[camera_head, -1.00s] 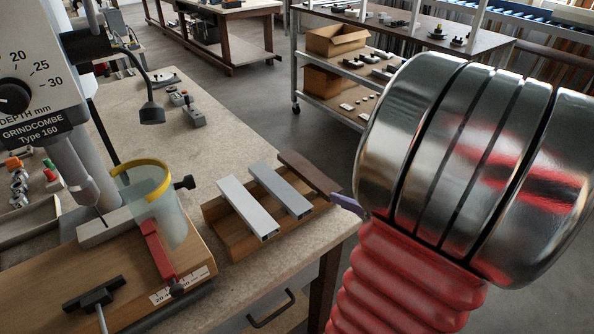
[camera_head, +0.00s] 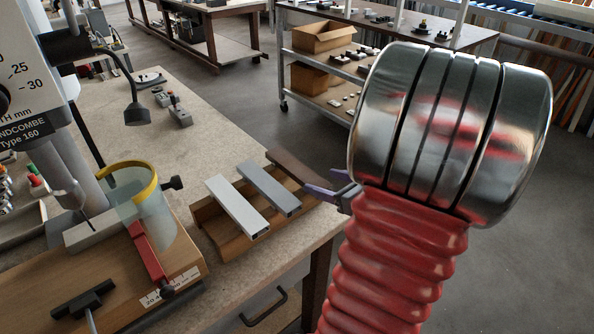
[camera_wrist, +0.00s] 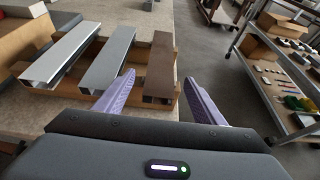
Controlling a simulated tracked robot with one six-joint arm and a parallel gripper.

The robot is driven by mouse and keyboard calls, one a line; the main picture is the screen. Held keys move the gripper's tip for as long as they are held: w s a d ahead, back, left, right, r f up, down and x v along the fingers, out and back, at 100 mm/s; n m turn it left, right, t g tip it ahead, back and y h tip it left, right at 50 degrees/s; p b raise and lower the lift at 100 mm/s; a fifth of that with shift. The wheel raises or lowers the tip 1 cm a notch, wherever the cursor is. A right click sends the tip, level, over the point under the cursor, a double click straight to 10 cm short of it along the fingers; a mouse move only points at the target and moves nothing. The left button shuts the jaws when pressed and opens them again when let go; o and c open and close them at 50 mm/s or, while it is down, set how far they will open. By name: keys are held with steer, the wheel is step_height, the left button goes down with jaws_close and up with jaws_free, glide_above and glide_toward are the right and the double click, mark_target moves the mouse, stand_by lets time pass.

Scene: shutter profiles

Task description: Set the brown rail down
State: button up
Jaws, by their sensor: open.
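The brown rail (camera_head: 290,165) lies at the right end of a wooden rack (camera_head: 222,243), beside a grey rail (camera_head: 268,190) and a silver rail (camera_head: 236,205). In the wrist view the brown rail (camera_wrist: 160,62) rests across the rack, parallel to the other two and apart from them. My gripper (camera_wrist: 159,78) is open, with one purple finger on each side of the brown rail's near end and gaps visible between. In the head view my gripper (camera_head: 322,182) is at the rail's near right end, partly hidden by my arm.
The rack stands near the bench's (camera_head: 208,140) front right corner. A drilling machine with a clear, yellow-rimmed guard (camera_head: 135,185) stands to its left. A shelf trolley (camera_head: 318,95) with cardboard boxes is beyond the bench, with open floor between.

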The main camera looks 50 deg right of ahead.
mark_target(307, 175)
steer(key=shift+x, duration=1.3)
steer(key=shift+w, duration=0.1)
steer(key=shift+x, duration=2.55)
steer(key=shift+d+r, duration=0.1)
steer(key=shift+d, duration=0.05)
steer(key=c, duration=1.3)
steer(key=shift+o, duration=0.2)
step_height(307, 175, up, 10)
